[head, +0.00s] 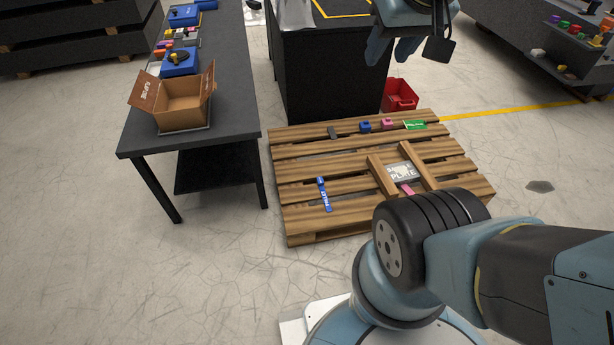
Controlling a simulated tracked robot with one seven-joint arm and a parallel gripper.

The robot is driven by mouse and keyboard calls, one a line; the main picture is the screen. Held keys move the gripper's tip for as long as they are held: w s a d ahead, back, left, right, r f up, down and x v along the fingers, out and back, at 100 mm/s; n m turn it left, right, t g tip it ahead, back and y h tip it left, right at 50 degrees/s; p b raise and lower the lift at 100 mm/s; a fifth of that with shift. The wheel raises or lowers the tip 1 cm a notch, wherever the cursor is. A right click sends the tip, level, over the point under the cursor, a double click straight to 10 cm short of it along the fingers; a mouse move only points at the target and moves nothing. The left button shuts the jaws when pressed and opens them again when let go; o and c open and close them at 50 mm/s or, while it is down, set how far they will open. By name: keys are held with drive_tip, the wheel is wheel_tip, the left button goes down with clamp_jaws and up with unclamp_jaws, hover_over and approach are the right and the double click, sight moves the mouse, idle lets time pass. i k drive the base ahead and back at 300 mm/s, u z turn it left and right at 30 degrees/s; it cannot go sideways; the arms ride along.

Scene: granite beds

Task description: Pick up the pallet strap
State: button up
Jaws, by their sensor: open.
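The pallet strap (324,194) is a short blue strip with white lettering. It lies on the front left slats of the wooden pallet (300,222) on the floor. My gripper (391,54) is at the top of the head view, pointing down, with its fingers apart. It is beyond and to the right of the strap, well clear of it. Nothing shows between its fingers. My arm covers the pallet's front right corner.
A pale plate (401,173) sits between two raised wooden blocks on the pallet, right of the strap. Small items line the pallet's back edge. A dark table (224,143) with an open cardboard box (181,102) stands left. A red bin (401,96) is behind the pallet.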

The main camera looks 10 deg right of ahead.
sight(320, 179)
drive_tip(key=z, duration=0.45)
drive_tip(key=i, duration=1)
drive_tip(key=u, duration=0.4)
